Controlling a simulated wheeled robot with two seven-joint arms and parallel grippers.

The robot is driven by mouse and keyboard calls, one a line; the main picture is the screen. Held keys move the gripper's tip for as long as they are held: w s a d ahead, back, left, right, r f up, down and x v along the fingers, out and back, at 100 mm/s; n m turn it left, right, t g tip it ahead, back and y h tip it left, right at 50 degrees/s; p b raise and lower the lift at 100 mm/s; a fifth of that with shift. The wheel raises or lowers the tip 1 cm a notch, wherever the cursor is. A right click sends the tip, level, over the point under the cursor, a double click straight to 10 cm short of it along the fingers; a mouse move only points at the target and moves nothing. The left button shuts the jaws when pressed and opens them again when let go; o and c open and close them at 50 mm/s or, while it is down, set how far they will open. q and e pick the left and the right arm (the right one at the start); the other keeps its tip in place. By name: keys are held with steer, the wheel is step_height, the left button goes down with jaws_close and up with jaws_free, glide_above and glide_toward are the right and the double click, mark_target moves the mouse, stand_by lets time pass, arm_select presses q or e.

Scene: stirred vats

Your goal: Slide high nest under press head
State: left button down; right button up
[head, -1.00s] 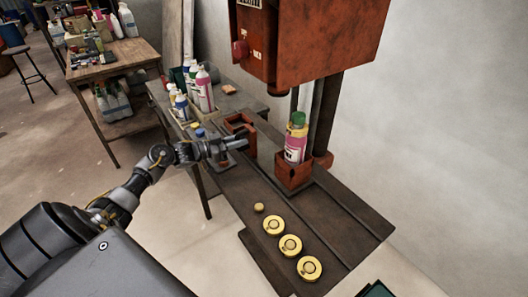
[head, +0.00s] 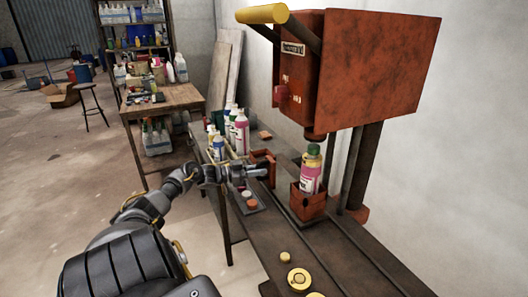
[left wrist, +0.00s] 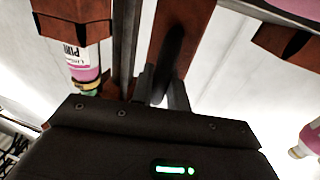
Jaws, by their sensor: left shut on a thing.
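The press head (head: 314,134) hangs under the rust-red press housing. Below it, a pink bottle with a green cap (head: 311,172) stands upright in a rust-red nest (head: 307,204) on the bench rail. A second rust-red nest (head: 263,157), open-sided and apparently empty, stands to its left. I cannot tell by name which is the high nest. My left gripper (head: 260,172) is at the second nest, shut on its dark handle. In the left wrist view the fingers (left wrist: 162,90) close around this dark handle (left wrist: 174,48). My right gripper is not in view.
The press lever has a yellow grip (head: 262,14). Several bottles (head: 238,130) stand behind the gripper at the left. Yellow discs (head: 299,278) lie on the near bench top (head: 330,242). A wooden table (head: 163,103) stands farther back.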

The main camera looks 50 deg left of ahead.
arm_select(q)
steer(key=shift+a+r, duration=0.1)
steer(key=shift+a, duration=0.1)
steer(key=c, duration=1.8)
jaws_free()
steer(key=o, duration=0.4)
steer(key=shift+a, duration=0.2)
steer(key=shift+d, duration=0.1)
steer(key=shift+d, duration=0.1)
steer(key=shift+s, duration=0.1)
steer(key=v, duration=1)
steer(key=shift+s+b, duration=0.3)
steer(key=shift+s, duration=0.05)
steer(key=shift+w, duration=0.1)
